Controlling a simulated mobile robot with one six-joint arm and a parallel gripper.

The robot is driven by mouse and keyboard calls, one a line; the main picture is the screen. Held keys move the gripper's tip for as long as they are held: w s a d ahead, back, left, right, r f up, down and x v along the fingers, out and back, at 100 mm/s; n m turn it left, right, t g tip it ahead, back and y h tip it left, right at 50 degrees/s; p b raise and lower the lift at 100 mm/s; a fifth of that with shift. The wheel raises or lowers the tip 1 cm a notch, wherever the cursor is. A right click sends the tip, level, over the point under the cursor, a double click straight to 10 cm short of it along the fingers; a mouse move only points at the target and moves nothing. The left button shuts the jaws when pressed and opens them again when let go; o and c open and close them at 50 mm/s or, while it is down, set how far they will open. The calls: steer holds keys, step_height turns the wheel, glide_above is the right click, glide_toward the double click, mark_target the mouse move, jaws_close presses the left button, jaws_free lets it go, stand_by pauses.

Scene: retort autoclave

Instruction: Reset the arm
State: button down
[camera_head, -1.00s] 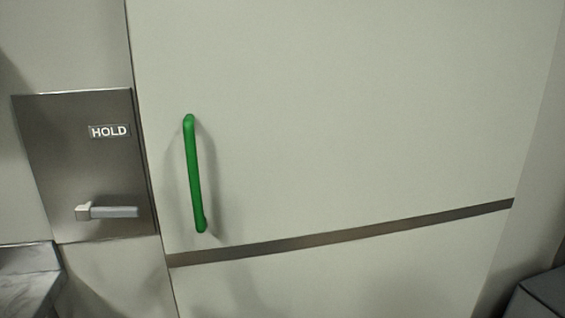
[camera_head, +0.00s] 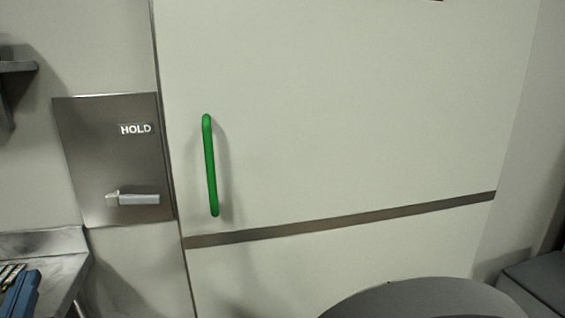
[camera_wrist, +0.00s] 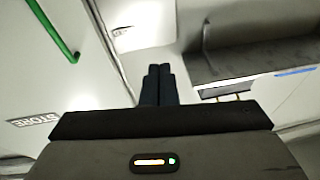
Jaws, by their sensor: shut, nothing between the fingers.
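My gripper (camera_wrist: 159,78) shows in the wrist view with its two dark fingers together, shut and empty. It touches nothing that I can see. The head view does not show the fingers; a dark rounded part of my own body rises at its bottom edge.
A pale door with a green bar handle (camera_head: 210,165) fills the head view. Left of it is a steel panel (camera_head: 110,180) with a lever (camera_head: 135,199) and a HOLD label (camera_head: 136,129). A metal counter (camera_head: 45,243) with a blue object (camera_head: 20,296) stands lower left.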

steer(key=w+d+r+n+g+y+p, duration=0.1)
steer(key=w+d+r+g+p, duration=0.15)
steer(key=w, duration=0.45)
steer(key=w+d+r+n+g+y+p, duration=0.1)
steer(key=w+d+g+p, duration=0.15)
steer(key=w, duration=0.55)
steer(key=w+d+f+g+h+p, duration=0.1)
steer(key=w+d+g+p, duration=0.15)
steer(key=d, duration=0.45)
steer(key=w+d+f+g+h+p, duration=0.1)
steer(key=w+d+h, duration=0.1)
steer(key=w+d, duration=0.35)
steer(key=s+d+f+m+g+h+p, duration=0.2)
steer(key=d, duration=0.8)
steer(key=s+d+f+m+g+h+p, duration=0.1)
steer(key=s+d+g+h+p, duration=0.1)
steer(key=d, duration=0.8)
steer(key=s+d+f+m+g+h+p, duration=0.1)
steer(key=s+d+m+g+h+p, duration=0.1)
steer(key=s+d, duration=0.8)
steer(key=d+m+g+h, duration=0.1)
steer(key=d+g, duration=0.1)
steer(key=d, duration=0.1)
steer(key=shift+s+d+f+m+h+p, duration=0.25)
steer(key=shift+f+m+h+p, duration=0.05)
steer(key=shift+f+h+p, duration=0.1)
steer(key=c, duration=2.2)
jaws_free()
